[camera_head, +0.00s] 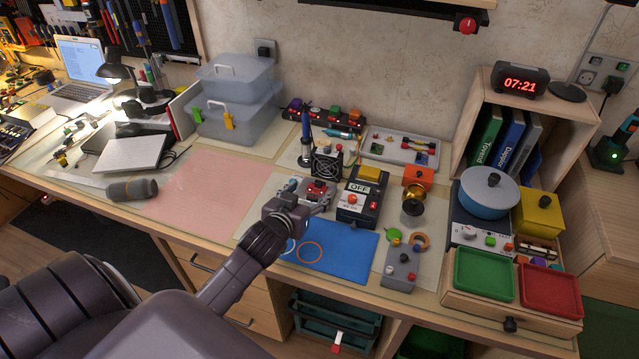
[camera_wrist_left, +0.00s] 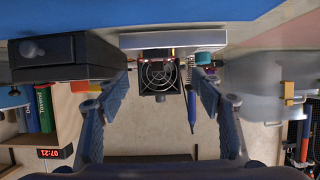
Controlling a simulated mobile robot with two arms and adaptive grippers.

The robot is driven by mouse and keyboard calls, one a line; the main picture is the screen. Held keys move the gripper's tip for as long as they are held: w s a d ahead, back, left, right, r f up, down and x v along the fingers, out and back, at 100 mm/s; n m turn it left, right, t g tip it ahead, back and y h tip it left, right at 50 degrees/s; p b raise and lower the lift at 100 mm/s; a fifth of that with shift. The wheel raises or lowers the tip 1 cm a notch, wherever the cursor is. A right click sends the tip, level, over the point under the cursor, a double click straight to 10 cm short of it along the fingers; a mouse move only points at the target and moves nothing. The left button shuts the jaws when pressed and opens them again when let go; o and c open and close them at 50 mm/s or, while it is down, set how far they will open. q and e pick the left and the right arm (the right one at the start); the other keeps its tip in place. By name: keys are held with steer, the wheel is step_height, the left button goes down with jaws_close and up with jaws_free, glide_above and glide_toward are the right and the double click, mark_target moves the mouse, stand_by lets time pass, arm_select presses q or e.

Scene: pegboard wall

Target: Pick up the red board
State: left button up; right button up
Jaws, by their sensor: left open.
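A small red board (camera_head: 318,187) sits on a light grey holder (camera_head: 296,185) near the middle of the bench, just behind the blue mat. My left gripper (camera_head: 309,198) is at the board's front side, with its fingers spread and partly covering the holder. In the left wrist view the open, empty fingers (camera_wrist_left: 160,82) stand on either side of the picture. The light holder (camera_wrist_left: 172,39) shows there beyond them, with a thin red edge (camera_wrist_left: 158,53) at it. I cannot tell whether the fingers touch the board. My right gripper is not in view.
A black box with an OFF label (camera_head: 362,187) stands close on the right. The blue mat (camera_head: 345,248) holds an orange ring. The pink mat (camera_head: 205,190) on the left is mostly clear.

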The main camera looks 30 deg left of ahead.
mark_target(317, 184)
arm_select(q)
steer(key=shift+w+f, duration=0.1)
steer(key=shift+w, duration=0.45)
steer(key=x, duration=0.3)
steer(key=shift+w+f, duration=0.1)
steer(key=shift+w, duration=0.15)
steer(key=shift+w+a+f, duration=0.1)
steer(key=shift+w+f, duration=0.2)
steer(key=shift+w, duration=0.3)
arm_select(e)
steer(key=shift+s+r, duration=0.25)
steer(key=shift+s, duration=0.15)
arm_select(q)
steer(key=c, duration=1.1)
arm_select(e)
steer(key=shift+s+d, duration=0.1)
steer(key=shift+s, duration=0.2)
arm_select(q)
steer(key=shift+r, duration=0.15)
